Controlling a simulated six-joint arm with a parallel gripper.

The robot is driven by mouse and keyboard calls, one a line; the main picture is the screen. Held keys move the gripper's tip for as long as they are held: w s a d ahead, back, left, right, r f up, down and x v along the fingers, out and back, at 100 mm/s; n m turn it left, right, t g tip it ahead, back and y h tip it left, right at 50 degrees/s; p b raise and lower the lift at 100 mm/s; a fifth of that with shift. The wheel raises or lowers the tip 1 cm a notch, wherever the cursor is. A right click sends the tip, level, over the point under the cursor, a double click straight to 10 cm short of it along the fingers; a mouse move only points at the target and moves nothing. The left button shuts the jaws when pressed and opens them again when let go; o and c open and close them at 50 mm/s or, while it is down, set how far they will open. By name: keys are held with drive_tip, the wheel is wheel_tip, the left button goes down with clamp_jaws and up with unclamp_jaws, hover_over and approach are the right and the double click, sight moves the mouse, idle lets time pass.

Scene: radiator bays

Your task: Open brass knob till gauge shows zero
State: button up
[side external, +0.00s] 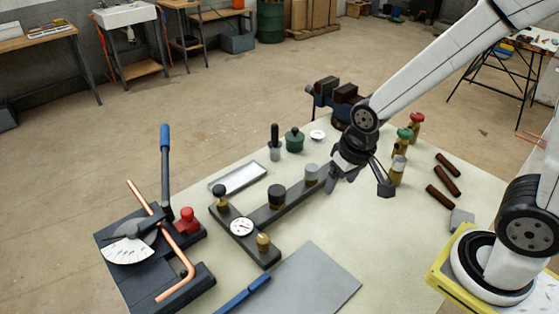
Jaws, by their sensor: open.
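A brass knob (263,241) stands upright on the near arm of a dark T-shaped fixture (262,257) on the table. The round white gauge (241,227) is set in the fixture beside the brass knob; its needle reading is too small to tell. A black knob with a brass-coloured base (220,195) stands on the fixture's far arm. My gripper (357,188) is open, its fingers spread and pointing down, with nothing seen between them. It is up and to the right of the brass knob, just right of the fixture's grey knob (311,173), and not touching the brass knob.
A larger black knob (277,195) rises from the fixture. A grey plate (316,277) lies in front. Several capped brass valves (404,140) and brown-handled tools (441,195) are at right.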

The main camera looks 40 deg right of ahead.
drive_tip(key=w+a+m+g, duration=0.1)
drive_tip(key=w+a+m, duration=0.25)
drive_tip(key=a, duration=0.35)
drive_tip(key=m+g, duration=0.1)
drive_tip(key=m, duration=0.2)
hover_over(263, 239)
drive_tip(key=d, duration=0.1)
drive_tip(key=shift+f, duration=0.9)
drive_tip(key=shift+a+m, duration=0.45)
drive_tip(key=shift+a, duration=0.1)
drive_tip(key=shift+f, duration=0.1)
drive_tip(key=shift+f, duration=3.85)
clamp_jaws()
